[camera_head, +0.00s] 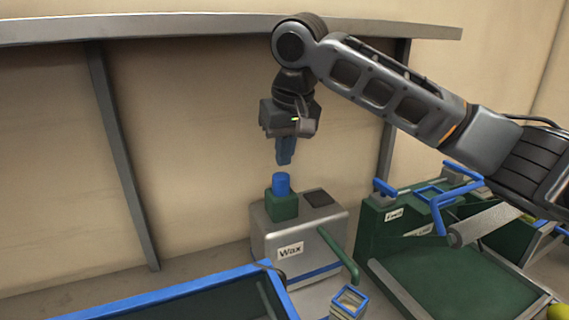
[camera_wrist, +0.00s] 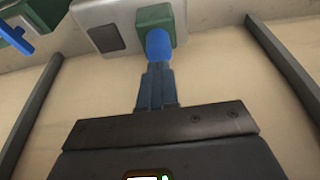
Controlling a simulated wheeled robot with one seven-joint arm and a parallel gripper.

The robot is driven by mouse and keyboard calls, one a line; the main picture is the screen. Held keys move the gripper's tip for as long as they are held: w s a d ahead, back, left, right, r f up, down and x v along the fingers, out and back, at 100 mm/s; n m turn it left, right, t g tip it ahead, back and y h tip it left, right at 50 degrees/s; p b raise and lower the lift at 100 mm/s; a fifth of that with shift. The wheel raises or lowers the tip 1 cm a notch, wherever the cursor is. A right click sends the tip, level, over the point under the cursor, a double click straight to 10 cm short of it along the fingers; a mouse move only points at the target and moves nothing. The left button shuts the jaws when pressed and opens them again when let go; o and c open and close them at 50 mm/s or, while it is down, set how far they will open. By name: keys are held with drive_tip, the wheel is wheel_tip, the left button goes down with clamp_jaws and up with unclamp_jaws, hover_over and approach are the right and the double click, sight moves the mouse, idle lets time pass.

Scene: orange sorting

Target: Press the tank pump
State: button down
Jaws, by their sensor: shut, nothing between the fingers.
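The wax tank (camera_head: 290,235) is a pale grey box with a "Wax" label, and its top also shows in the wrist view (camera_wrist: 90,12). Its pump is a blue cylinder (camera_head: 281,184) on a dark green block (camera_head: 282,206) at the top left of the tank. In the wrist view the blue pump (camera_wrist: 158,43) stands just beyond my fingertips. My gripper (camera_head: 284,158) points down above the pump, with a small gap between them in the head view. Its blue fingers are shut together and empty, and they show in the wrist view (camera_wrist: 157,70).
A dark green pipe (camera_head: 338,255) slopes from the tank towards a small blue-rimmed box (camera_head: 348,301). A blue-edged bin (camera_head: 175,299) is at the front left. A green machine with blue bars (camera_head: 380,232) stands to the right. Grey posts and a beam (camera_head: 200,26) run along the wall behind.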

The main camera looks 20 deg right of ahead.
drive_tip(key=b+v, duration=0.1)
drive_tip(key=v, duration=0.6)
drive_tip(key=shift+r, duration=0.35)
idle(1.4)
